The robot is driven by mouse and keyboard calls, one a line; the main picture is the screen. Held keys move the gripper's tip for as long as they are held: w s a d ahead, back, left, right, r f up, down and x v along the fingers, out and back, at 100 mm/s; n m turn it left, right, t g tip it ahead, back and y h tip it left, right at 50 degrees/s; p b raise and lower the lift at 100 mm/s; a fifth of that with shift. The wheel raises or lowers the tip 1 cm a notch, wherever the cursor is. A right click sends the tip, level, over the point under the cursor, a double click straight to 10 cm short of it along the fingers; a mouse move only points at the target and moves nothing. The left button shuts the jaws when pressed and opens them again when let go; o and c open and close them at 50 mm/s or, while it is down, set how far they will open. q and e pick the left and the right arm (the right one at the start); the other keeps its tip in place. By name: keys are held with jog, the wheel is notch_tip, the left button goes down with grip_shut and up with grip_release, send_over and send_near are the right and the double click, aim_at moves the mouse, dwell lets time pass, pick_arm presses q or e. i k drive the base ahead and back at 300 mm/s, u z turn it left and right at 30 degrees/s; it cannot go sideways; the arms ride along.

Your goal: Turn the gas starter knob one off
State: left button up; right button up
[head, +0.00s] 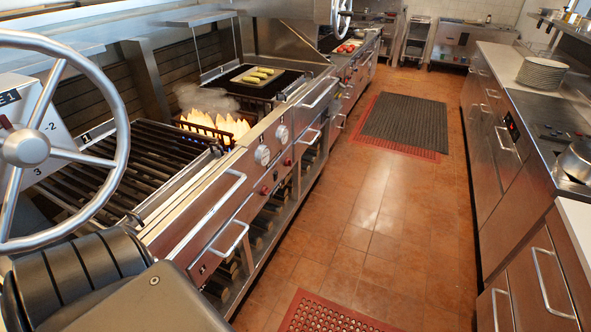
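The char grill (110,165) stands along the left, with flames (215,125) burning behind its front panel. Two round pale knobs sit on that panel, a nearer one (262,155) and a farther one (282,133). Small red buttons or knobs show below them, a nearer one (265,190) and a farther one (287,162). I cannot read which is gas starter knob one or how either knob is set. Dark grey parts, likely mine, fill the lower left corner. Neither gripper shows, and nothing is seen touching the pale knobs.
A large metal handwheel (122,135) stands close at the left. Bar handles (215,215) stick out from the grill front. A tray of food (257,76) sits on the farther grill. Counters with drawers (545,270) line the right. The tiled aisle (375,235) between is open, with mats (408,125).

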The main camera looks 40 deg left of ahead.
aim_at(265, 191)
jog(key=i, duration=3.05)
jog(key=u, duration=2.3)
